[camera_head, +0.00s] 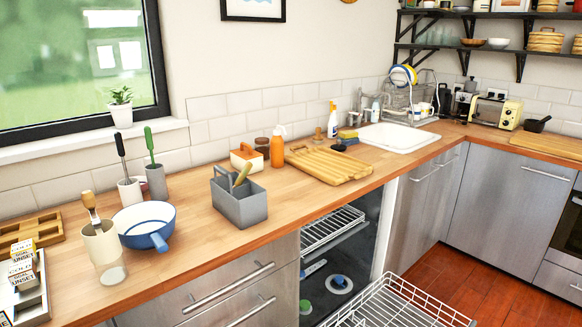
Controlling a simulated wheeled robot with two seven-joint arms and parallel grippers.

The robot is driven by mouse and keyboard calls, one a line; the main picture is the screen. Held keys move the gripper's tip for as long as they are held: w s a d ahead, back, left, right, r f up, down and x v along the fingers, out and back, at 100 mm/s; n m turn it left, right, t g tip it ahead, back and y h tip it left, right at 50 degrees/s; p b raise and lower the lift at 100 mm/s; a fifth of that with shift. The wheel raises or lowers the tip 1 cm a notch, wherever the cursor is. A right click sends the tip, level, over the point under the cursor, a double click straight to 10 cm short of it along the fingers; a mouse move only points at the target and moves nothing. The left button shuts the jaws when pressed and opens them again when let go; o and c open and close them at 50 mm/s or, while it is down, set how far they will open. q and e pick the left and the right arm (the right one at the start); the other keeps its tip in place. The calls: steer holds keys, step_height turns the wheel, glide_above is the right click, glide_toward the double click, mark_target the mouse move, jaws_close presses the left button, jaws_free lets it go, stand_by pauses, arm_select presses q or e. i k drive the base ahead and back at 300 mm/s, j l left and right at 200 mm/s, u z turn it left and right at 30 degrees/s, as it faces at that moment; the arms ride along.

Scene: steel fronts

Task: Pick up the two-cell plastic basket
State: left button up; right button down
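The two-cell plastic basket (246,209) is a grey caddy with a raised middle handle. It stands upright on the wooden counter, left of the open dishwasher. A wooden-handled utensil (243,174) sticks up from it, and the inside of its cells is mostly hidden. Neither of my grippers shows in the head view.
A blue-and-white pan (145,222) stands left of the basket. An orange spray bottle (278,147) and wooden board (328,164) are behind and to the right. The dishwasher's lower rack (397,305) is pulled out below. Counter in front of the basket is clear.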

mark_target(245, 206)
steer(key=i+l+u, duration=0.1)
steer(key=i, duration=0.3)
steer(key=i+l+u, duration=0.1)
steer(key=i, duration=0.25)
steer(key=i+l, duration=0.2)
steer(key=i, duration=0.2)
steer(key=j+u, duration=0.05)
